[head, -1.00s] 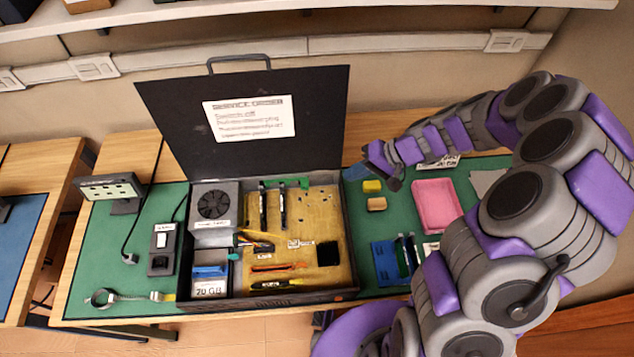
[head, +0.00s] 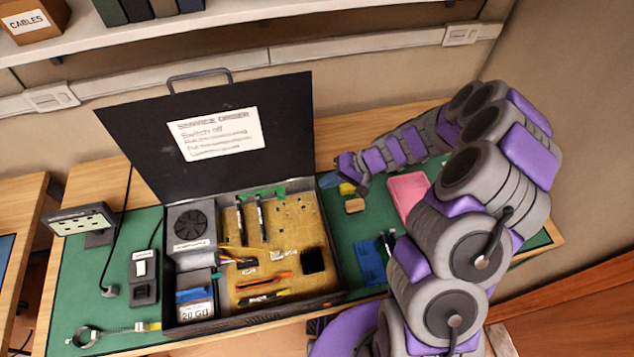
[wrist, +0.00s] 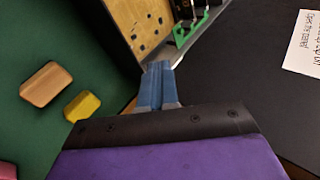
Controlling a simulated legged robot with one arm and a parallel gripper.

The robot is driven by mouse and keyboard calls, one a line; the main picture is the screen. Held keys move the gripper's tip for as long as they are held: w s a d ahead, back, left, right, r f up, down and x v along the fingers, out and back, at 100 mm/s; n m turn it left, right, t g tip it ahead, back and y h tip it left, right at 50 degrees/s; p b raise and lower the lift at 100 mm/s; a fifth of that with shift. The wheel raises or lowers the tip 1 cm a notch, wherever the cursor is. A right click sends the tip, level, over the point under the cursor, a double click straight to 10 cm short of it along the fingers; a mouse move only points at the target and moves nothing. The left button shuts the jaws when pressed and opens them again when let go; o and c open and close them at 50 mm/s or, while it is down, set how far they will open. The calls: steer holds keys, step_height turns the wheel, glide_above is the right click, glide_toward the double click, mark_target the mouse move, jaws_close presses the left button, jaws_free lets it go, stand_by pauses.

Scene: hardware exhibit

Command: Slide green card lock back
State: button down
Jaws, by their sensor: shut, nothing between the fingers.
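The green card lock (head: 267,192) sits at the back edge inside the open black case (head: 335,300), by the upper ends of two dark cards (head: 249,218). It also shows in the wrist view (wrist: 187,33), at the top, beside the dark cards. My gripper (head: 330,181) is just outside the case's right wall near the back corner, right of the green lock and apart from it. In the wrist view its blue fingers (wrist: 157,85) are together and empty, pointing toward the case's corner.
The raised black lid (head: 215,135) with a white notice stands behind the case. A yellow block (head: 347,189), a tan block (head: 355,205), a pink tray (head: 407,192) and a blue card (head: 370,262) lie on the green mat to the right. A fan (head: 188,223) fills the case's back left.

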mark_target(281, 196)
steer(key=b+x, duration=0.1)
steer(key=x, duration=0.7)
steer(key=shift+a+f, duration=0.2)
steer(key=shift+f, duration=0.05)
steer(key=shift+s+a+b, duration=0.15)
steer(key=shift+a+b, duration=0.2)
steer(key=shift+a, duration=1.7)
steer(key=shift+s+a+b, duration=0.25)
steer(key=shift+a+b, duration=0.3)
steer(key=shift+a, duration=0.05)
steer(key=shift+s+a+b, duration=0.2)
steer(key=shift+a+b, duration=0.35)
steer(key=shift+a, duration=0.05)
steer(key=shift+d+r, duration=0.1)
